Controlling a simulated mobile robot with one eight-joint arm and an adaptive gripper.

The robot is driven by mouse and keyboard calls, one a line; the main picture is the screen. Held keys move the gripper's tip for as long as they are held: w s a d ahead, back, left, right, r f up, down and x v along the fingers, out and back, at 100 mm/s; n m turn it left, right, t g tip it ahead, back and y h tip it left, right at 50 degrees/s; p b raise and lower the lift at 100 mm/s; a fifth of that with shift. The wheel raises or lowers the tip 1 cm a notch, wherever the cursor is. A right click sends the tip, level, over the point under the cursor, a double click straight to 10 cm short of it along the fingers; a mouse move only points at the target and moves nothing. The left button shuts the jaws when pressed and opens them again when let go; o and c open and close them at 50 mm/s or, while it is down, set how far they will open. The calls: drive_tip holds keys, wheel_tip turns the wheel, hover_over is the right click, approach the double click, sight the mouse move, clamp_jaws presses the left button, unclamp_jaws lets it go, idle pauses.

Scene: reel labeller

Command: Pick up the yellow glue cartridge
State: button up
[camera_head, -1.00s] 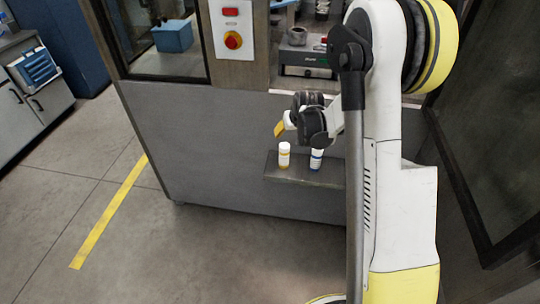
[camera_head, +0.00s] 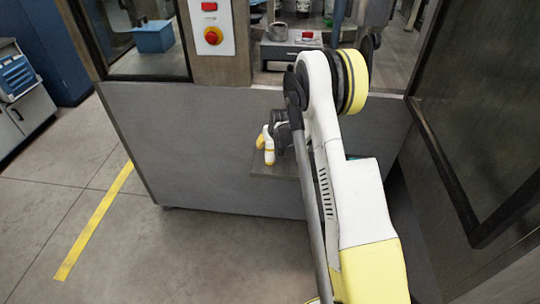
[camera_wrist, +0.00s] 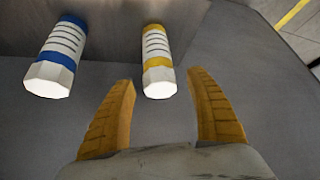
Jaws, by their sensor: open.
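The yellow glue cartridge is a white cylinder with yellow bands (camera_wrist: 158,62), standing on the small grey shelf (camera_head: 262,170) on the front of the machine. In the wrist view it lies just beyond and between my fingertips. In the head view the cartridge (camera_head: 269,150) shows right beside my gripper (camera_head: 262,141), partly overlapped by it.
The machine's grey front panel (camera_head: 190,150) rises behind the shelf. A dark-framed glass panel (camera_head: 480,120) stands at the right. The floor at the left, with a yellow line (camera_head: 95,220), is clear.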

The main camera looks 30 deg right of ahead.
drive_tip(key=shift+w+d+f, duration=0.1)
drive_tip(key=shift+w+f, duration=0.3)
drive_tip(key=shift+f, duration=0.2)
drive_tip(key=shift+s+r, duration=0.1)
clamp_jaws()
